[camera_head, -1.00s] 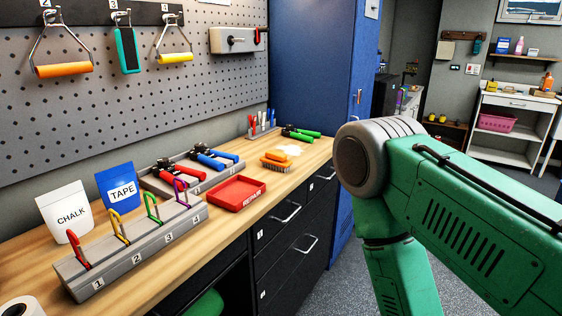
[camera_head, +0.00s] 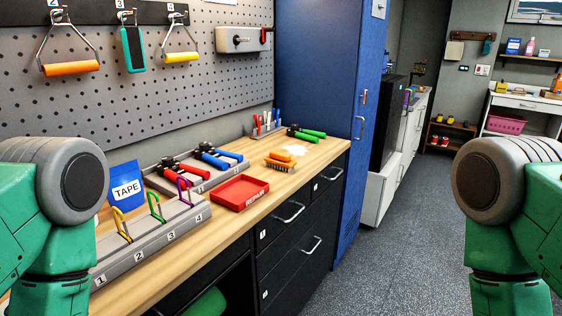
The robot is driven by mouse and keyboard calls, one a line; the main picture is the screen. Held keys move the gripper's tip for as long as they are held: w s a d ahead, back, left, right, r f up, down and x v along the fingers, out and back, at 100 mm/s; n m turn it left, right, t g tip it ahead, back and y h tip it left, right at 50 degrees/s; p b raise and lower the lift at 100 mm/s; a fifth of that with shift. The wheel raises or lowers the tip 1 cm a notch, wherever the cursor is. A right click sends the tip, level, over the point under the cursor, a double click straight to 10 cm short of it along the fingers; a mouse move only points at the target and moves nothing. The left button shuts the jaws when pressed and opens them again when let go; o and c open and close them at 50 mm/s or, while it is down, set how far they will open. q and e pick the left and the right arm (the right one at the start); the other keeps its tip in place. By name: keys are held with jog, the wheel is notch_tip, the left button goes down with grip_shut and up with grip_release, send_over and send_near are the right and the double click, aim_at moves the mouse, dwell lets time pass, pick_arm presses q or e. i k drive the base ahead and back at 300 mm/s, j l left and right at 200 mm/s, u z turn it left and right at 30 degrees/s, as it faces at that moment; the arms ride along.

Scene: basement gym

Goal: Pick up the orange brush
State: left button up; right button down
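The orange brush (camera_head: 286,154) lies on the wooden bench top, right of the red tray. Its orange handle faces up and its bristles face down. A white patch, perhaps chalk powder, lies just behind it. My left arm stands at the left edge of the view and my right arm at the right edge. Both arms bend down out of the picture, so neither gripper shows. Nothing of mine touches the brush.
A grey numbered rack (camera_head: 150,242) lines the front left. A blue cabinet (camera_head: 318,80) stands beyond the bench. Grey floor (camera_head: 400,240) is open at right.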

aim_at(279, 159)
jog(key=i+l+u, duration=0.2)
jog(key=i+l, duration=0.25)
jog(key=i+l+u, duration=0.15)
jog(key=i+l, duration=0.25)
jog(key=l, duration=0.25)
